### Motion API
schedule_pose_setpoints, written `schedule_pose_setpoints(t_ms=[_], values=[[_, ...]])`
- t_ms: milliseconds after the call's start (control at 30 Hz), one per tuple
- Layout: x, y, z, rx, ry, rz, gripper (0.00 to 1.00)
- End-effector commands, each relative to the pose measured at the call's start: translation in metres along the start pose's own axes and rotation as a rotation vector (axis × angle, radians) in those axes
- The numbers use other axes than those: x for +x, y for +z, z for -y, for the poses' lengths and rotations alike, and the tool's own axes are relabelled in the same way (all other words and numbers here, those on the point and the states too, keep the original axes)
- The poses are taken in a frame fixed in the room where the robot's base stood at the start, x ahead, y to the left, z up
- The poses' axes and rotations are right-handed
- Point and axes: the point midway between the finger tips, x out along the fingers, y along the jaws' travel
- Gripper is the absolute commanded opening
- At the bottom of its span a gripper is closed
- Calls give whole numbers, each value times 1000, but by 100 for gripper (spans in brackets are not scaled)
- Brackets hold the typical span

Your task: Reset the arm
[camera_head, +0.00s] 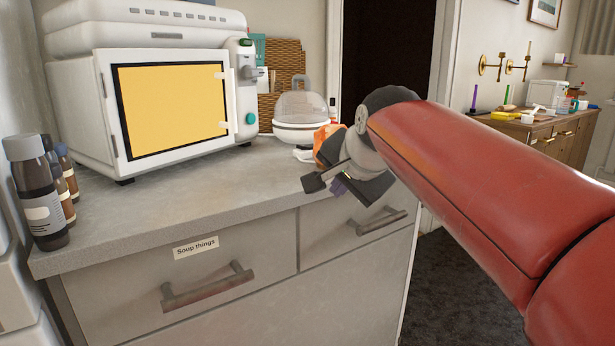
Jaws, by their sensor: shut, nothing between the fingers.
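My red arm (470,175) reaches in from the right edge and bends down at a dark joint in the middle of the view. My gripper (340,189) hangs at the front edge of the grey counter (190,207), in front of the right-hand drawer (345,232). It is shut and holds nothing. The gripper and wrist hide part of that drawer front and of the counter's right end. An orange thing (325,140) shows just behind the wrist; its shape is mostly hidden.
A white microwave (105,115) with a yellow door panel stands on the counter. Dark bottles (38,190) stand at the left. A white appliance (301,118) stands behind the gripper. The "Soup things" drawer (130,290) is shut. A wooden sideboard (545,132) stands far right.

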Motion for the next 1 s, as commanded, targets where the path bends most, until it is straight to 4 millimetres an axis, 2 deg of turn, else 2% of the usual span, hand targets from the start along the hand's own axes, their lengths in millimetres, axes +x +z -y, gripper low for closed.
schedule_pose_setpoints(t_ms=[167, 200, 300, 400, 500, 600, 700, 1000], values=[[-22, 40, -96, -239, 120, 27, 0], [-26, 53, -122, -307, 150, 44, 0], [-33, 88, -184, -464, 216, 95, 0], [-36, 119, -235, -591, 259, 149, 0], [-37, 143, -269, -680, 284, 194, 0], [-37, 156, -289, -732, 296, 221, 0], [-36, 162, -296, -752, 300, 232, 0], [-36, 162, -296, -753, 300, 233, 0]])
